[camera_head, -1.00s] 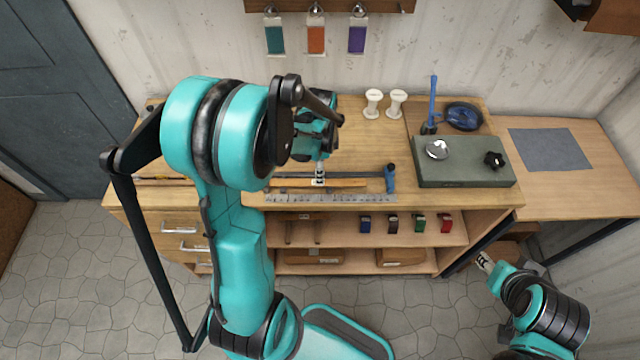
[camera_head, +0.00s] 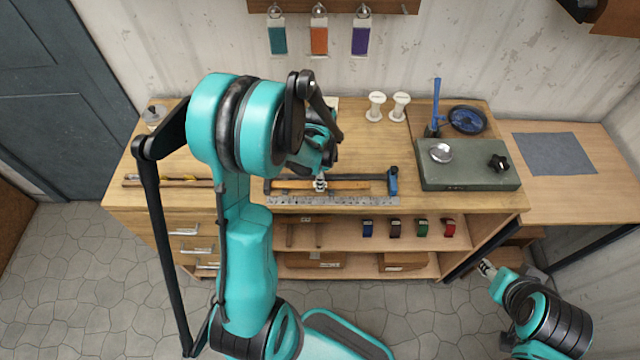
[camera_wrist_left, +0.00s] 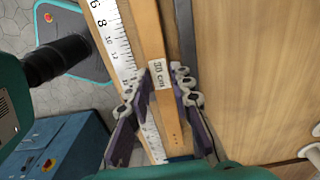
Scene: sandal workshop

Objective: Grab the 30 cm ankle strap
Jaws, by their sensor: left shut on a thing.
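The ankle strap is a tan leather strip (camera_head: 350,185) with a white 30 cm label. It lies along the front of the workbench, between a steel ruler and a dark-barred clamp. My left gripper (camera_head: 320,184) is on the strap from above. In the left wrist view its fingers (camera_wrist_left: 164,82) are shut on the strap (camera_wrist_left: 150,35) at the label, one finger on each side. My right gripper (camera_head: 487,267) hangs low at the right, away from the bench; its jaw state is too small to tell.
The ruler (camera_head: 350,201) lies just in front of the strap. The clamp (camera_head: 392,181) lies just behind it. A grey-green slab (camera_head: 468,165), white spools (camera_head: 376,107) and a blue round item (camera_head: 467,120) stand farther back and right. Small coloured items sit on the shelf below.

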